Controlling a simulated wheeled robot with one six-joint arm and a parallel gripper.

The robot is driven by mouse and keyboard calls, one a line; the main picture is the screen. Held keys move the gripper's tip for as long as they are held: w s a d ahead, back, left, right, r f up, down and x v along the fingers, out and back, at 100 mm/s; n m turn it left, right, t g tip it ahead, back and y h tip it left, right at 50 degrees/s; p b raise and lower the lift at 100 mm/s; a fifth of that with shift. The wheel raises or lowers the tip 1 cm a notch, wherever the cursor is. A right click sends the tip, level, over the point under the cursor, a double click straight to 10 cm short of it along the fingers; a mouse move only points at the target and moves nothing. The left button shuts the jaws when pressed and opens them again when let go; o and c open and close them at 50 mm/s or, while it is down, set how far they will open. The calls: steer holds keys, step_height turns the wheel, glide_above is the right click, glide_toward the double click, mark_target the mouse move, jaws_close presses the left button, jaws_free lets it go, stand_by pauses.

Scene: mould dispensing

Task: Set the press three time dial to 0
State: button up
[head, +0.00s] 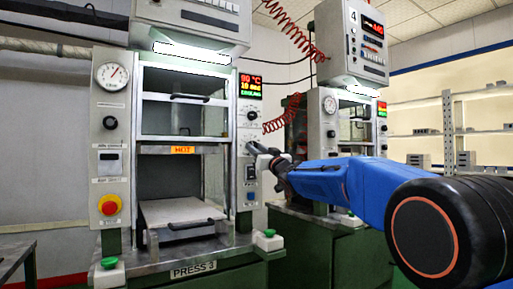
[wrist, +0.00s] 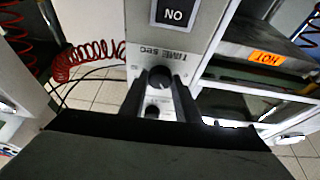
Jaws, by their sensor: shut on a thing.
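Press three (head: 190,268) stands in the middle of the head view, with its name plate on the front. Its right panel carries a display (head: 250,87) with a red top row that seems to read 90 °C, and a yellow row that seems to read 10. The time dial (wrist: 158,77), a dark round knob under an upside-down "TIME sec" label, shows in the wrist view. My gripper (wrist: 160,88) is shut on this dial, one finger on each side. In the head view my gripper (head: 262,157) is at the right panel; the dial's pointer and setting cannot be read.
Another dark knob (wrist: 152,110) sits close to the time dial, between my fingers' bases in the picture. An orange HOT sign (head: 183,150) marks the press opening. A red emergency button (head: 109,205) is on the left panel. A second press (head: 346,125) stands behind, right.

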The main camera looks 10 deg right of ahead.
steer(key=n+g+y, duration=0.1)
steer(key=n, duration=0.3)
steer(key=n+g+y, duration=0.2)
steer(key=n, duration=0.3)
steer(key=d+n+g+y, duration=0.1)
steer(key=n+y, duration=0.1)
steer(key=n, duration=0.3)
steer(key=shift+w+r+g, duration=0.15)
steer(key=shift+r+g, duration=0.15)
steer(key=shift+r+n+g, duration=0.1)
steer(key=shift+n+g, duration=0.2)
steer(key=shift+n, duration=0.5)
steer(key=shift+r+n, duration=0.1)
steer(key=shift+n, duration=0.2)
steer(key=o, duration=1)
steer(key=shift+d, duration=0.1)
steer(key=shift+o, duration=0.2)
steer(key=v, duration=1.7)
steer(key=shift+d, duration=0.3)
